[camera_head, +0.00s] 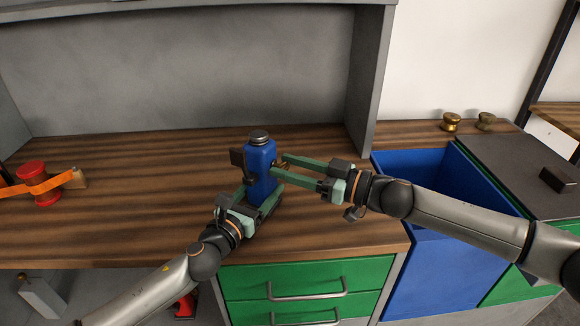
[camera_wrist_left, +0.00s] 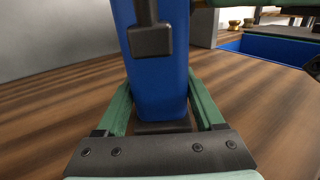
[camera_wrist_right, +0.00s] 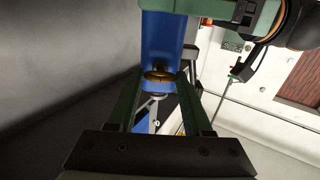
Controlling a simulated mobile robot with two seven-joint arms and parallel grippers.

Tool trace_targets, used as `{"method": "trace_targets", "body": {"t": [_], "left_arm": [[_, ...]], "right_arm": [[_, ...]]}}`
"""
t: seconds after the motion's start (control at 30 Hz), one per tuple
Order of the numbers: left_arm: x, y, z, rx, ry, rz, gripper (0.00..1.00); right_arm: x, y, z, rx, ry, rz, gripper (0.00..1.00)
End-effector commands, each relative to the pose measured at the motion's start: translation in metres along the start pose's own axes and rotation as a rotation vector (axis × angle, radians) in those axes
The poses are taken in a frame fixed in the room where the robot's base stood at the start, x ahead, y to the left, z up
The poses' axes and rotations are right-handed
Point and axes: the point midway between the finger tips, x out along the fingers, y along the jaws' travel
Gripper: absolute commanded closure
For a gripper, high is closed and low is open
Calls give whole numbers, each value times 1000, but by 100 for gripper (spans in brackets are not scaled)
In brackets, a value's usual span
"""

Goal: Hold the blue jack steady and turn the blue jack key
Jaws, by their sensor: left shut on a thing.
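The blue jack (camera_head: 260,165) stands upright on the wooden bench, with a dark round cap on top and a dark block on its left side. My left gripper (camera_wrist_left: 161,92) is shut on its lower body, one finger along each side. The brass jack key (camera_wrist_right: 159,76) sticks out of the jack's right side; a bit of it also shows in the head view (camera_head: 282,165). My right gripper (camera_wrist_right: 159,88) is open, its fingers spread on either side of the key with visible gaps. The jack's base is partly hidden by my left gripper.
A blue bin (camera_head: 435,265) stands at the right, below two brass knobs (camera_head: 451,122). A grey panel (camera_head: 190,70) closes the back.

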Motion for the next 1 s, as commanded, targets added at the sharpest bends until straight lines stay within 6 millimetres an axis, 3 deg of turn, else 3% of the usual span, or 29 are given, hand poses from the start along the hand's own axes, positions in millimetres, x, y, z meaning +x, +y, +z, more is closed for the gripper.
{"method": "trace_targets", "body": {"t": [0.07,0.4,0.77,1.0], "left_arm": [[0,-2,-2,0,4,-3,100],[0,-2,-2,0,4,-3,100],[-1,-2,-2,0,4,-3,100],[-1,-2,-2,-1,3,-3,100]], "right_arm": [[0,1,0,0,0,2,63],[0,1,0,0,-1,3,100],[-1,1,1,-43,-1,4,100],[-1,1,1,-185,-2,5,100]]}}
